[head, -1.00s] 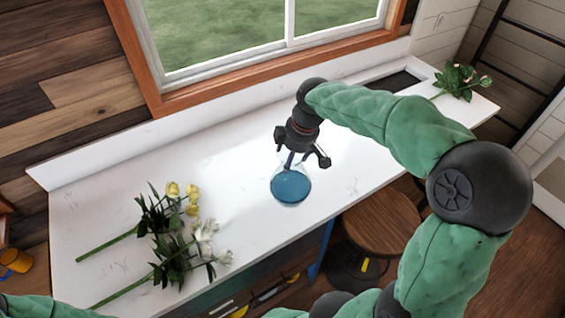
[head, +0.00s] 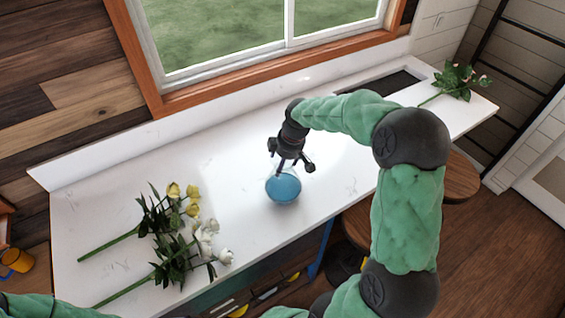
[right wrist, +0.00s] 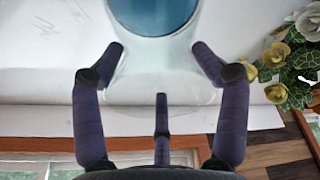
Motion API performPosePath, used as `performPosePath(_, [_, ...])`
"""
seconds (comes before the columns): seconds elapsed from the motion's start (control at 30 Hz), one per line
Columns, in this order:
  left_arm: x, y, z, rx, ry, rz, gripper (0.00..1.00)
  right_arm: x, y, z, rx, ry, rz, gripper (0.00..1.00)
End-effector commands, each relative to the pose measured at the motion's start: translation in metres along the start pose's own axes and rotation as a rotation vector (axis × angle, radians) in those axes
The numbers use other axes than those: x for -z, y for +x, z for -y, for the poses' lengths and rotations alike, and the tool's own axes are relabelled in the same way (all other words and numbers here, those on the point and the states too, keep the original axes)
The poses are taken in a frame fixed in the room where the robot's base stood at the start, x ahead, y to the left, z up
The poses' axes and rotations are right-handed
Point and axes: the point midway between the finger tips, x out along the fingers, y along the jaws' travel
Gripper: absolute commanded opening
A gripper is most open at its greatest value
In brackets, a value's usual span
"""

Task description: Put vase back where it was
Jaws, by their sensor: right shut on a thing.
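The vase (head: 283,187) is clear glass with a blue lower part, at the middle of the white counter near its front edge. In the right wrist view its blue part (right wrist: 152,14) is at the top, with clear glass below it between my fingers. My right gripper (head: 290,163) is shut on the vase from above; its fingers also show in the right wrist view (right wrist: 158,62). I cannot tell whether the vase's base touches the counter. My left gripper is out of view.
Yellow flowers (head: 191,194) and white flowers (head: 207,240) lie on the left of the white counter (head: 110,210). A pink-budded sprig (head: 459,80) lies at the far right, beyond a dark sink (head: 385,84). A window backs the counter; a wooden stool (head: 461,177) stands in front.

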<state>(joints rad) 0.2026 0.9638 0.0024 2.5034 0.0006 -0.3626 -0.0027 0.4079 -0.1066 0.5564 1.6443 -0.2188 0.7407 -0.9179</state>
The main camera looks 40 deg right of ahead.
Motion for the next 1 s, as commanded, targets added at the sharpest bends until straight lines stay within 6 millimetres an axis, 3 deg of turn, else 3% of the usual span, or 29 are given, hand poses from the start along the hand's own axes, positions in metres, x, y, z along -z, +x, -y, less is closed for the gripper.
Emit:
performPosePath(0.4, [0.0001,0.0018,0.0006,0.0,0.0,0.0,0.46,-0.0008,0.0048,-0.0013,-0.006,0.001,-0.004,0.14])
performPosePath(0.43, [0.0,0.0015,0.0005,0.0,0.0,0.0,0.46,-0.0017,0.0065,0.0004,-0.001,0.001,-0.001,0.79])
performPosePath(0.5, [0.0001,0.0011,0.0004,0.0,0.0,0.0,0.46,-0.0016,0.0061,0.0004,-0.001,0.001,-0.001,0.98])
performPosePath(1.0, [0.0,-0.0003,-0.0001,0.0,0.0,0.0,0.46,-0.0007,-0.0009,-0.0004,-0.003,0.001,-0.002,0.98])
